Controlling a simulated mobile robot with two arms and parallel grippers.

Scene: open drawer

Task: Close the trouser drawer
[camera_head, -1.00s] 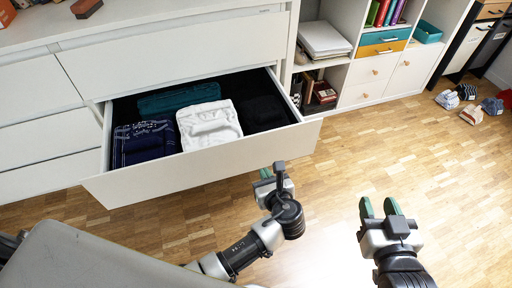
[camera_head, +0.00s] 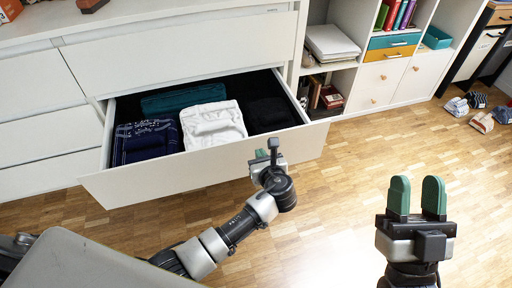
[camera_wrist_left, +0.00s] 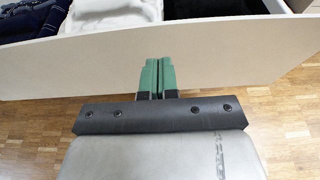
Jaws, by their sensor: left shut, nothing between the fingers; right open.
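The trouser drawer (camera_head: 205,170) is pulled out of the white dresser (camera_head: 180,55). It holds folded navy trousers (camera_head: 146,141), a white folded pair (camera_head: 213,125), a teal folded pair (camera_head: 183,97) and a black pair (camera_head: 270,114). My left gripper (camera_head: 262,155) is shut and empty at the right part of the drawer front. In the left wrist view its green fingertips (camera_wrist_left: 158,62) are together in front of the drawer front (camera_wrist_left: 215,55); I cannot tell whether they touch it. My right gripper (camera_head: 417,197) is open and empty above the floor at the right, away from the drawer.
A white shelf unit (camera_head: 376,82) with books, boxes and small drawers stands right of the dresser. Several shoes (camera_head: 482,122) lie on the wooden floor (camera_head: 350,160) at the far right. The floor in front of the drawer is clear apart from my arms.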

